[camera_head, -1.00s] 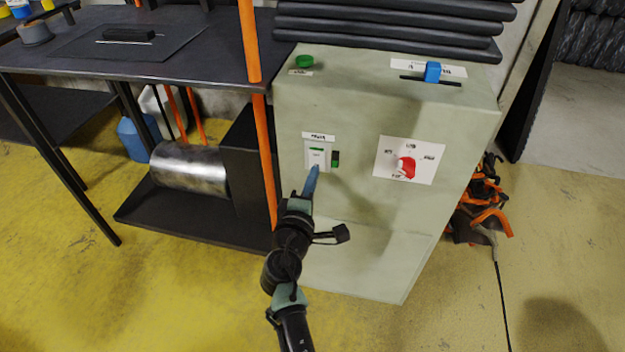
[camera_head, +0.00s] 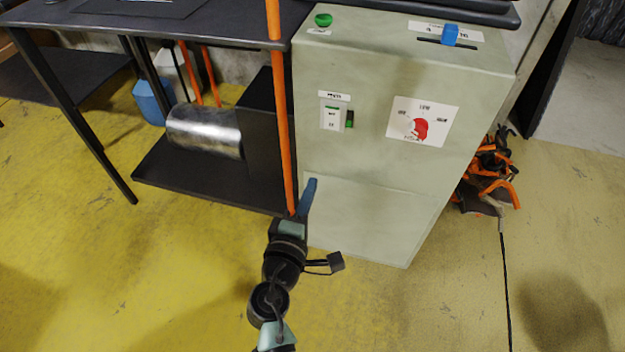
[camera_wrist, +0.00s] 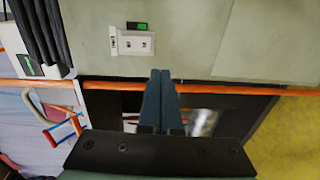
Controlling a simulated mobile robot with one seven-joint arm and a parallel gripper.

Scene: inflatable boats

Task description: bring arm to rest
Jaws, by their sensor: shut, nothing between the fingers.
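My gripper (camera_head: 309,186) is shut and empty, with its blue fingertips pointing up in front of the lower part of the pale green control cabinet (camera_head: 340,200). In the wrist view my gripper (camera_wrist: 160,75) shows its two fingers side by side, pressed together. The white switch plate (camera_head: 331,118) with a green light is on the cabinet front, above the fingertips and apart from them. It also shows in the wrist view (camera_wrist: 134,43). My arm reaches up from the bottom of the head view.
An orange pole (camera_head: 281,120) stands close beside my gripper. A dark table (camera_head: 215,30) with a metal cylinder (camera_head: 205,131) beneath is at left. A red dial (camera_head: 416,128), green button (camera_head: 323,19) and blue slider (camera_head: 449,34) are on the cabinet. Yellow floor (camera_head: 120,270) is clear.

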